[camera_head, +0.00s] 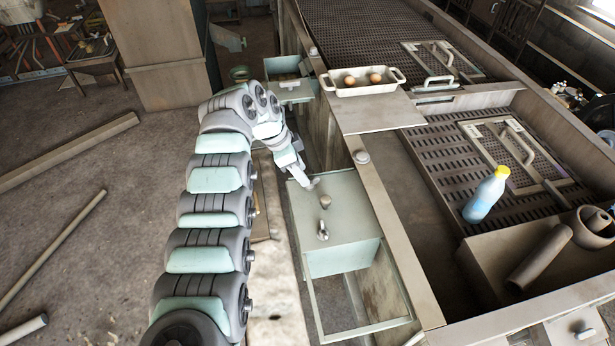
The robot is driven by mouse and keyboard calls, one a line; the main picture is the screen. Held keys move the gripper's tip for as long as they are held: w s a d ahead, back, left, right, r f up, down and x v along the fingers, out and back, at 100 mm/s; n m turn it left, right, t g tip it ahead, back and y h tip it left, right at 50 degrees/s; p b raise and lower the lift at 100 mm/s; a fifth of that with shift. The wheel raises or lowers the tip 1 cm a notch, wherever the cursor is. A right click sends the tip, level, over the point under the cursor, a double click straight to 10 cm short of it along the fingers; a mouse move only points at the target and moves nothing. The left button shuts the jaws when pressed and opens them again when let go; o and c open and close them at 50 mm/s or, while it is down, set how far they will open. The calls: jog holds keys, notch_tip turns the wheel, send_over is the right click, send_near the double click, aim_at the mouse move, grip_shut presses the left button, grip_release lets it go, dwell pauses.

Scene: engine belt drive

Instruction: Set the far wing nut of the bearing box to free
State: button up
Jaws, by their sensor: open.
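A pale green box (342,262), which looks like the bearing box, sits left of the long metal bench. On its lid stand a shiny metal wing nut (323,232) at the near end and a darker rounded knob (325,202) in the middle. My gripper (312,183) is at the lid's far end, low over its far left corner, with its jaws open. A small grey piece at the fingertips may be the far wing nut or part of a finger; I cannot tell which. The far nut's setting cannot be made out, nor whether my gripper touches it.
A white tray (338,91) with two brown round things stands on the bench beyond the box. A blue bottle with a yellow cap (486,195) stands on the right. An open frame (334,318) lies in front of the box.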

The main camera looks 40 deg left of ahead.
jog(key=shift+x, duration=2.05)
jog(key=shift+a, duration=0.1)
jog(key=shift+c, duration=0.5)
grip_shut()
